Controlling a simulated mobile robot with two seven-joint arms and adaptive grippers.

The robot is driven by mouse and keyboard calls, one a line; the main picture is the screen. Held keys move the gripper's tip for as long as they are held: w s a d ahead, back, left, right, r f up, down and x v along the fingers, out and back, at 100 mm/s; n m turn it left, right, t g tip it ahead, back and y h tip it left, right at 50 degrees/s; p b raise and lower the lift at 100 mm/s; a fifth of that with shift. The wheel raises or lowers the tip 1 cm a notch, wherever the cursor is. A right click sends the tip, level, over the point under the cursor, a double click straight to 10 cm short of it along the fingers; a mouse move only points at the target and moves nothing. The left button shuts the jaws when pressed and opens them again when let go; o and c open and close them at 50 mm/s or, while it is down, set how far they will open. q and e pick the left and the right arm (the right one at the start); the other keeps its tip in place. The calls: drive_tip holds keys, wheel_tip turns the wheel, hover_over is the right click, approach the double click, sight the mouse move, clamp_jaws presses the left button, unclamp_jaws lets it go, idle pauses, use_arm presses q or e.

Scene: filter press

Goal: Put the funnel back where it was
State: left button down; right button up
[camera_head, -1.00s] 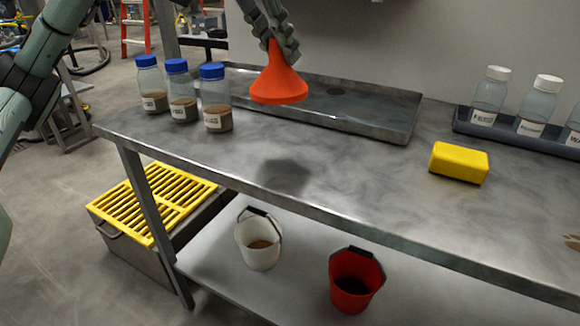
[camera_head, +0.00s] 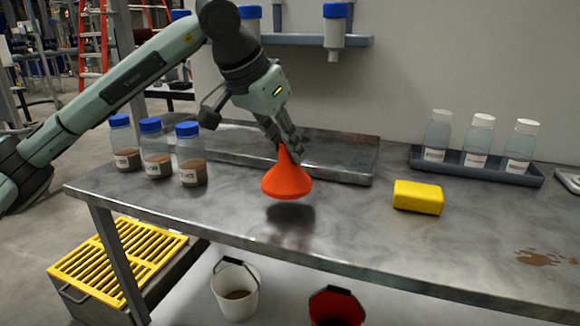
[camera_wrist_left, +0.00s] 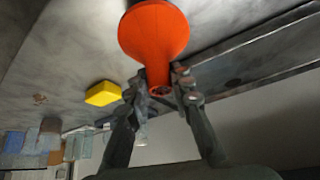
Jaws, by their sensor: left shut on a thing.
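The orange funnel (camera_head: 287,180) hangs wide end down a little above the metal table (camera_head: 330,235), with its dark shadow on the table below. My left gripper (camera_head: 288,150) is shut on the funnel's narrow stem from above. In the left wrist view the funnel (camera_wrist_left: 153,35) shows with its stem between the two fingers (camera_wrist_left: 160,88). A shallow metal tray (camera_head: 345,175) lies behind the funnel along the wall. My right gripper is not in view.
Blue-capped bottles with brown contents (camera_head: 157,155) stand left. A yellow sponge (camera_head: 418,197) lies right. White-capped bottles stand in a dark rack (camera_head: 420,163). A white bucket (camera_head: 236,292) and red bucket (camera_head: 336,308) are below. The front middle tabletop is clear.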

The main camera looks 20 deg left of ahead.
sight(287, 163)
use_arm(q)
drive_tip(key=shift+w+d+f, duration=0.2)
drive_tip(key=shift+w+f, duration=0.1)
drive_tip(key=shift+f, duration=0.15)
wheel_tip(287, 163, down, 3)
drive_tip(key=shift+f, duration=0.3)
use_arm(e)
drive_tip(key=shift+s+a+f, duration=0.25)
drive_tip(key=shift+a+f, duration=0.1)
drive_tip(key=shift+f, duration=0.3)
use_arm(q)
drive_tip(key=shift+f, duration=0.1)
drive_tip(key=c, duration=1.8)
unclamp_jaws()
drive_tip(key=o, duration=0.3)
drive_tip(key=shift+o, duration=0.8)
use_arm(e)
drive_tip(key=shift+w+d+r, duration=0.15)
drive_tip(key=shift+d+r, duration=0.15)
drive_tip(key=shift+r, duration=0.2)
